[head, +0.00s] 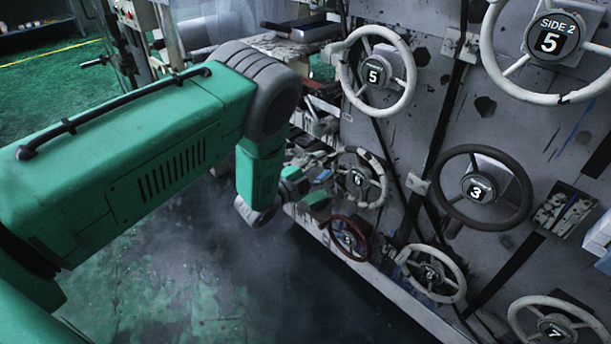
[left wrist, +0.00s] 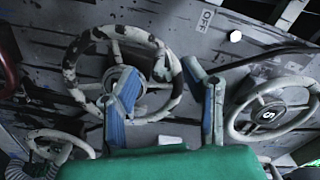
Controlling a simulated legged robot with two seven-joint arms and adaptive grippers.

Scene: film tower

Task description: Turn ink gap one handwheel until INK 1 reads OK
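Several handwheels are on the grey panel. None carries a readable "ink gap one" label, and no INK 1 reading is in view. The nearest to my left gripper (head: 322,180) is a pale wheel with dark, flaked paint (head: 378,166); its hub number is too small to read surely. It also shows in the left wrist view (left wrist: 84,45). There the two blue-padded fingers of my left gripper (left wrist: 163,76) are apart with nothing clamped. One finger overlaps the wheel's hub, the other is by its right rim; contact cannot be told. My right gripper is out of view.
A dark red wheel (head: 337,226) is below the flaked wheel. A white wheel marked 5 (head: 399,104) is above, and a black wheel marked 3 (head: 442,179) is to the right. An OFF label (left wrist: 206,18) is on the panel. Green floor (head: 180,270) lies open at lower left.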

